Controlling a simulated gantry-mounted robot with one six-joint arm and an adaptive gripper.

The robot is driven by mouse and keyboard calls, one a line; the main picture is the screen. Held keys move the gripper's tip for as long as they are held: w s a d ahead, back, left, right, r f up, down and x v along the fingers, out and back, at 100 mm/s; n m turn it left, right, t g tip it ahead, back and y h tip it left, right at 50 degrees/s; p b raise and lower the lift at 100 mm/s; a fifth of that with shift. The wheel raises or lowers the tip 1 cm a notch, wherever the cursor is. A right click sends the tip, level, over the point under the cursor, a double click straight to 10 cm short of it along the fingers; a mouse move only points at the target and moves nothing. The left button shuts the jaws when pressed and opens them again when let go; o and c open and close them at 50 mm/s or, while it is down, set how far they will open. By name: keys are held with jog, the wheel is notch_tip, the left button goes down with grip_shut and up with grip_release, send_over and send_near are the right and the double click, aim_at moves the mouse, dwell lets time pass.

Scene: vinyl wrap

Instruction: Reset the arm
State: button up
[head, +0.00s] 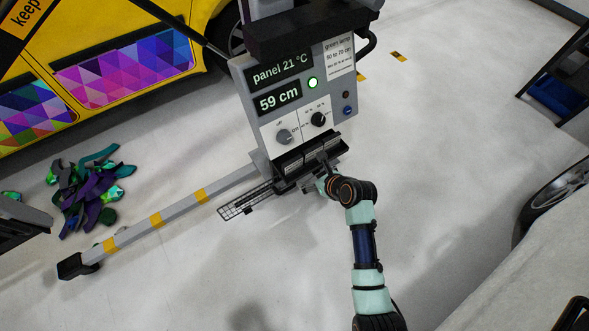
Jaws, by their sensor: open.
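My arm reaches up from the bottom right. My gripper (323,172) is open, small in view, at the black tray (293,165) along the lower edge of a grey control unit (340,95). I cannot tell whether its fingers touch the tray. I see nothing clearly held in it. The unit's displays read "panel 21 °C" (279,70) and "59 cm" (278,98). A green lamp (313,83) is lit beside them. Below are a grey knob (284,136) and a black knob (318,119). A label (339,57) mentions the green lamp and a cm range.
A grey leg with yellow bands (178,211) runs low to the left. A grid-marked strip (243,202) lies by the tray. Colourful wrap scraps (90,190) are heaped on the floor. A yellow car (120,45) stands upper left; a wheel (560,190) is at right. Pale floor (450,130) is clear.

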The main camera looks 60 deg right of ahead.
jog(key=p+v, duration=0.9)
jog(key=p, duration=0.2)
jog(key=shift+s+a+r+p, duration=0.15)
jog(key=shift+r+p, duration=0.1)
jog(key=shift+p, duration=0.15)
